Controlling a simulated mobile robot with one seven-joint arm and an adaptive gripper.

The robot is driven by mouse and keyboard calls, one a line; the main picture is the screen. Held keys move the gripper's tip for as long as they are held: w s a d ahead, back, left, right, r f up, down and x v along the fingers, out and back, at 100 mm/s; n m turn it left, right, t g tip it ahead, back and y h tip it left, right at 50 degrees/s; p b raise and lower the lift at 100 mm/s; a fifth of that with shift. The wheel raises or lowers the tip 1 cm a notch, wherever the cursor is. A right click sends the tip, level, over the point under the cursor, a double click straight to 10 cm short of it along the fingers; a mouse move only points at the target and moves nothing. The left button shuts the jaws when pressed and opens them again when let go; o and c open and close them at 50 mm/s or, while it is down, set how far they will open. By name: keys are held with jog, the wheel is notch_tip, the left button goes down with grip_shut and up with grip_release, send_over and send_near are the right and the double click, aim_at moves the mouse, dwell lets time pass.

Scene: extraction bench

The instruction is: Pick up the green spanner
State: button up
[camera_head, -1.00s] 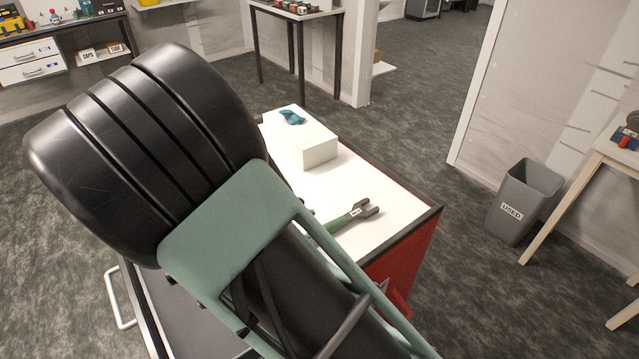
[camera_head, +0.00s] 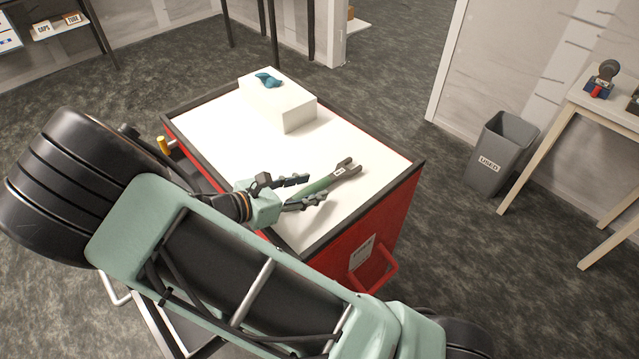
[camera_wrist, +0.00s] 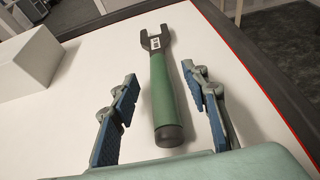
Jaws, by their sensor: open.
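The green spanner (camera_head: 322,184) lies on the white top of the red cabinet. It has a green handle, a grey open-ended head with a small label, and a dark end cap. In the wrist view the spanner (camera_wrist: 163,90) lies lengthwise between the two blue-padded fingers, with its head pointing away. My gripper (camera_head: 298,193) is open, with one finger on each side of the handle. In the wrist view my gripper (camera_wrist: 163,92) shows gaps between both fingers and the handle. Whether the fingertips touch the cabinet top I cannot tell.
A white box (camera_head: 278,105) with a blue item (camera_head: 268,79) on it stands on the cabinet top (camera_head: 345,142) behind the spanner. A dark raised rim edges the top. A grey bin (camera_head: 499,155) marked USED and a wooden table (camera_head: 573,103) stand to the right.

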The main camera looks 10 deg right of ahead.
jog(key=shift+x, duration=1.15)
jog(key=shift+a, duration=0.1)
grip_shut()
jog(key=shift+r, duration=0.2)
